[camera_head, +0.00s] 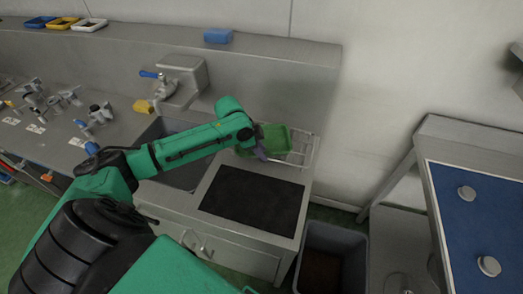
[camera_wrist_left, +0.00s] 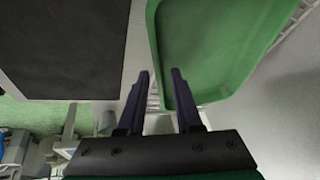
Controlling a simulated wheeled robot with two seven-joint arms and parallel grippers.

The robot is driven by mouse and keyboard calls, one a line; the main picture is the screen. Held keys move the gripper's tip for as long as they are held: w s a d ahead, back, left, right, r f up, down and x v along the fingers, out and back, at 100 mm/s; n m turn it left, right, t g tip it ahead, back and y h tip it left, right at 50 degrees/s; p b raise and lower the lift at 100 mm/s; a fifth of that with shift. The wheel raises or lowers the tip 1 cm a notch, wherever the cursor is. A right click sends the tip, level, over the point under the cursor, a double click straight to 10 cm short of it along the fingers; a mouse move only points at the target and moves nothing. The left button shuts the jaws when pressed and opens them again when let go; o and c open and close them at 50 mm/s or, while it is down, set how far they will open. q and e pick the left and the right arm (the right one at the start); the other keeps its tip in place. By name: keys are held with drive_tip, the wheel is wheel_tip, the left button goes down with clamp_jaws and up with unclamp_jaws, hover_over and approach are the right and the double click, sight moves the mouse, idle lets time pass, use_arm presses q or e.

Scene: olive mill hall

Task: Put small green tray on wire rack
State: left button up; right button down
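The small green tray (camera_head: 275,139) is at the wire rack (camera_head: 303,150), on the counter's back right by the wall. In the left wrist view the tray (camera_wrist_left: 215,45) fills the upper right, and rack wires (camera_wrist_left: 153,96) show past its edge. I cannot tell whether it rests fully on the rack. My left gripper (camera_head: 261,153) is at the tray's near left side. In the wrist view its two dark fingers (camera_wrist_left: 160,74) stand apart, with the tray's rim between them and a gap visible. My right gripper is not in view.
A black mat (camera_head: 252,198) lies on the counter in front of the rack. A sink (camera_head: 185,174) is left of it, under my arm. A grey bin (camera_head: 332,258) stands below right. A blue-topped table (camera_head: 480,215) is at the right. A blue block (camera_head: 217,36) sits on the back ledge.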

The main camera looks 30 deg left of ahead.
use_arm(q)
drive_tip(key=shift+r, duration=0.15)
drive_tip(key=b+v, duration=0.1)
drive_tip(key=v, duration=1.1)
